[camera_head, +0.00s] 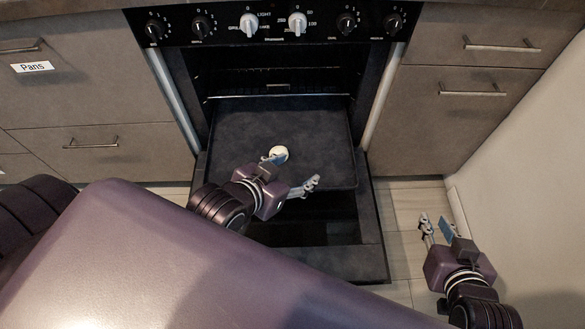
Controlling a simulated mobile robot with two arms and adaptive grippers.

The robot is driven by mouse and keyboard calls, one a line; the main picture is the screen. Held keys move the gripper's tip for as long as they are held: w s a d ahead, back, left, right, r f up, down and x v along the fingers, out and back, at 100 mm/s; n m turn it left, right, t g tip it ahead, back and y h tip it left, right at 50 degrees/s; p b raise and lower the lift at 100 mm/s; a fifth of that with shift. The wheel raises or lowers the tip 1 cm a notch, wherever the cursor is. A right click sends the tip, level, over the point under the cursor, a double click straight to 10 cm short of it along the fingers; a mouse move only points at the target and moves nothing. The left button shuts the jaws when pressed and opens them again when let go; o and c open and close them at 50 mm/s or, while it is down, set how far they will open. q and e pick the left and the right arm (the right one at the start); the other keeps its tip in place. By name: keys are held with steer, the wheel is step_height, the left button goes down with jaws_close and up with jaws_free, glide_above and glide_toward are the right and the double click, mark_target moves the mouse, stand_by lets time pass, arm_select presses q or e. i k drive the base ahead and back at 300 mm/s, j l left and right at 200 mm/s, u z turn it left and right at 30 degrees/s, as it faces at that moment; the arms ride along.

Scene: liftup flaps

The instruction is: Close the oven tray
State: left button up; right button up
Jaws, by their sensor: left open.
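The oven tray (315,128) is a wide dark flat sheet. It sticks out of the open oven (275,80) toward me, over the lowered oven door (340,262). My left gripper (294,170) is open, with its fingers spread over the front part of the tray. I cannot tell whether it touches the tray. A small white round thing (279,152) shows at its left fingertip. My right gripper (436,224) is open and empty, low at the right, apart from the tray.
An oven rack (280,96) is inside above the tray. Knobs (298,23) line the panel above. Drawers with handles flank the oven, one labelled Pans (33,67). A pale wall (520,170) stands at the right. Some tiled floor (405,205) is free right of the door.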

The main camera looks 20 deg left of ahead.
mark_target(314, 130)
steer(key=k, duration=1)
